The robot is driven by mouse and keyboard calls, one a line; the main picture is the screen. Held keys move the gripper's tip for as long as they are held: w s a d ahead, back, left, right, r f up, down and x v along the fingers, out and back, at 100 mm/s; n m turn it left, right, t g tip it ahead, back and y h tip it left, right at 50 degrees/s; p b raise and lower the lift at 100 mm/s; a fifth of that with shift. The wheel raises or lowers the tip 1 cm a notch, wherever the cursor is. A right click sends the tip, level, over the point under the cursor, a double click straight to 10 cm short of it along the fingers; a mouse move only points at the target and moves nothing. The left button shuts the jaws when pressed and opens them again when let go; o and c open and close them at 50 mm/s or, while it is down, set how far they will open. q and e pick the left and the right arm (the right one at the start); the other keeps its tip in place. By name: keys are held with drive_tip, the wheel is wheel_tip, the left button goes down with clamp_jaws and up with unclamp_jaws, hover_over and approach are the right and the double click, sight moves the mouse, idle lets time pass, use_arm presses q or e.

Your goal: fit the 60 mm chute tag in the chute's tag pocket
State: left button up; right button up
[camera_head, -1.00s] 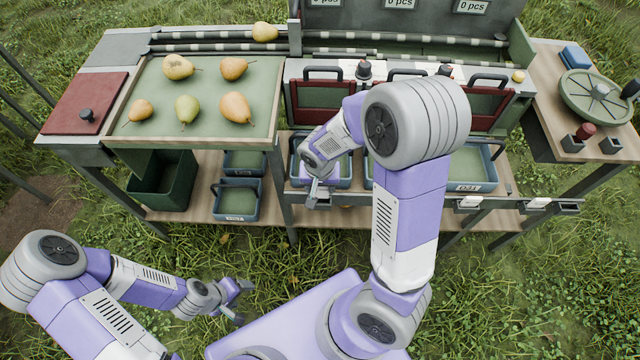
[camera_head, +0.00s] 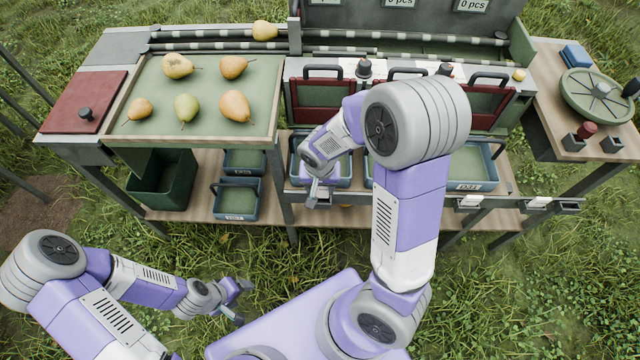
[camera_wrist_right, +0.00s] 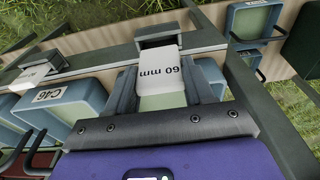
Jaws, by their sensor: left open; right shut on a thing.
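The chute tag (camera_wrist_right: 160,76) is a white card reading "60 mm", upside down in the right wrist view. My right gripper (camera_wrist_right: 168,84) is shut on it, one dark finger on each side. The tag's far end meets the near edge of a dark tag pocket (camera_wrist_right: 157,32) on the rail; I cannot tell whether it is inside. In the head view my right gripper (camera_head: 314,196) is at the bench's front rail, and the tag is hard to make out there. My left gripper (camera_head: 240,301) is open and empty above the grass, well away from the bench.
Another tag pocket with a white tag (camera_wrist_right: 36,74) sits further along the rail (camera_wrist_right: 100,58). Blue bins, one marked C46 (camera_wrist_right: 60,98), stand close beside the gripper. Pears lie on the green tray (camera_head: 270,75).

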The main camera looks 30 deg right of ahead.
sight(320, 197)
drive_tip(key=shift+f+b, duration=0.75)
drive_tip(key=shift+f, duration=0.2)
drive_tip(key=shift+f, duration=0.1)
drive_tip(key=shift+f+b, duration=0.6)
drive_tip(key=shift+f, duration=0.15)
drive_tip(key=shift+f, duration=0.3)
idle(0.3)
drive_tip(key=shift+f, duration=0.25)
drive_tip(key=o, duration=1.4)
drive_tip(key=shift+o, duration=0.2)
drive_tip(key=shift+r, duration=0.2)
